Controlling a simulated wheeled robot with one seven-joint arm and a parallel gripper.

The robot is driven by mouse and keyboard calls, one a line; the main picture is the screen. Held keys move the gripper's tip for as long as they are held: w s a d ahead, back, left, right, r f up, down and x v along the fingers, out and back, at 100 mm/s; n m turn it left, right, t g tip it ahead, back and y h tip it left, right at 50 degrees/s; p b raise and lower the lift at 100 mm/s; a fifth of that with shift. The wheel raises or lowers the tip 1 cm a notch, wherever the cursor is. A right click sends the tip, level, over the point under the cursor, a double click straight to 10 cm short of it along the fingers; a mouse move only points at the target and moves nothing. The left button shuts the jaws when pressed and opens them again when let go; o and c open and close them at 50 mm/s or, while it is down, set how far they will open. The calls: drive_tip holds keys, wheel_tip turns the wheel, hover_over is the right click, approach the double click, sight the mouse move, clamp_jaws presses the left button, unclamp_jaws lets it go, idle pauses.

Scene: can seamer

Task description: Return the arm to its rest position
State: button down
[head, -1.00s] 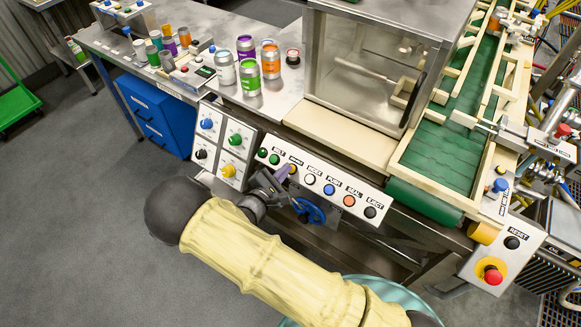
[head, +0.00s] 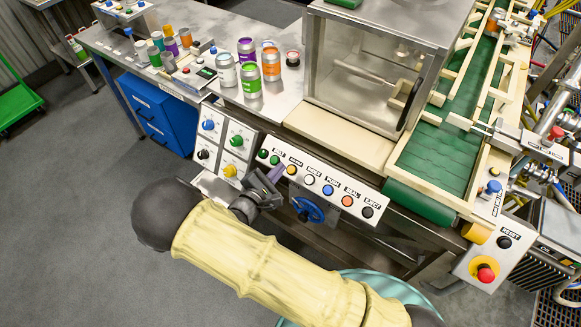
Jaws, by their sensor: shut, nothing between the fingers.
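My gripper (head: 274,177) is in the head view, at the left part of the white button panel (head: 330,187). It is dark grey, with a purple-grey fingertip close to the panel's left-hand buttons. It is shut and holds nothing. The fingertips appear a little in front of the panel; I cannot tell whether they touch it. My arm, with a cream sleeve and a black joint, reaches in from the bottom and hides part of the floor and the machine's lower front.
A blue handwheel (head: 308,209) sits below the panel. A knob panel (head: 222,146) is to its left. Several cans stand on the metal bench (head: 215,30) behind. A green conveyor (head: 440,150) and a red stop button (head: 486,273) are at the right. Grey floor (head: 80,230) is clear at the left.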

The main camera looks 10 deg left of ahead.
idle(0.4)
drive_tip(key=s+d+r+m+g+h, duration=0.2)
drive_tip(key=d+m+g, duration=0.4)
drive_tip(key=d, duration=0.4)
drive_tip(key=s+d+r+m+g+h, duration=0.15)
drive_tip(key=d+m+g, duration=0.4)
drive_tip(key=d, duration=0.55)
drive_tip(key=s+d+r+m+g+y, duration=0.1)
drive_tip(key=s+d+r+m+y, duration=0.6)
drive_tip(key=r+m, duration=0.4)
drive_tip(key=shift+d+r+m+g+y, duration=0.25)
drive_tip(key=shift+d+m+g+y, duration=0.1)
drive_tip(key=shift+d+m+y, duration=0.5)
